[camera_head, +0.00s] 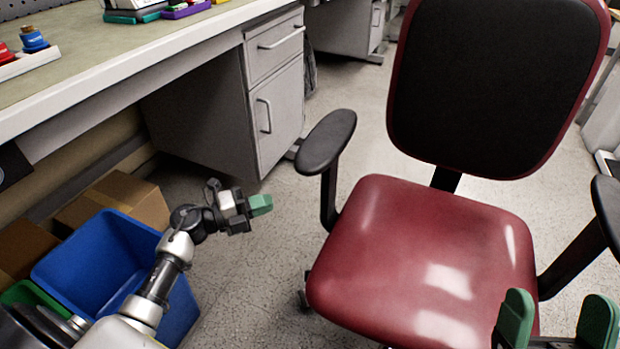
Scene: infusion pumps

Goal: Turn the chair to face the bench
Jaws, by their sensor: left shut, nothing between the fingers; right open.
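The chair (425,255) has a red seat and a black, red-edged backrest (490,85). Its seat front is toward me and the backrest is on the far side. Its left armrest (325,142) and right armrest (608,205) are black. The bench (130,60) runs along the left. My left gripper (261,204) is shut and empty, apart from the chair, between the blue bin and the seat. My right gripper (556,322) is open at the bottom right, in front of the seat; whether it touches the chair cannot be told. Most of the chair base is hidden.
A blue bin (85,262) and cardboard boxes (128,196) stand under the bench at the left. A grey drawer cabinet (270,95) is beneath the bench. Grey floor (255,260) is clear between bin and chair. Colored items (32,38) lie on the bench top.

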